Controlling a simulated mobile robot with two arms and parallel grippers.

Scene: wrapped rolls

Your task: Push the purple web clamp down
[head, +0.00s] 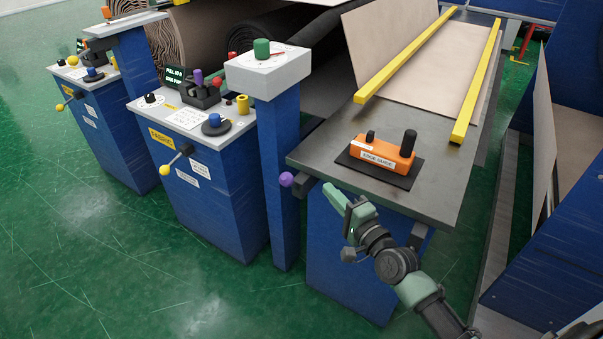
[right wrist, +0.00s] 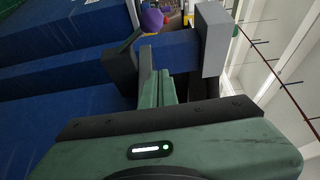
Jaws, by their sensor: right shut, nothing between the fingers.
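The purple web clamp shows as a purple ball knob (head: 286,179) on a short dark lever at the near left corner of the grey table. In the right wrist view the purple knob (right wrist: 152,20) is at the top, with its dark lever running down left to a dark block. My right gripper (head: 333,194) is shut and empty, to the right of the knob and below the table edge. In the right wrist view its closed green fingers (right wrist: 157,72) point toward the lever and look apart from the knob. My left gripper is not in view.
An orange edge guide block (head: 381,155) sits on a black pad on the grey table (head: 440,180). Two yellow bars (head: 410,55) flank a beige sheet. A blue post with a green knob (head: 262,49) and blue control consoles (head: 205,165) stand left. Green floor in front is open.

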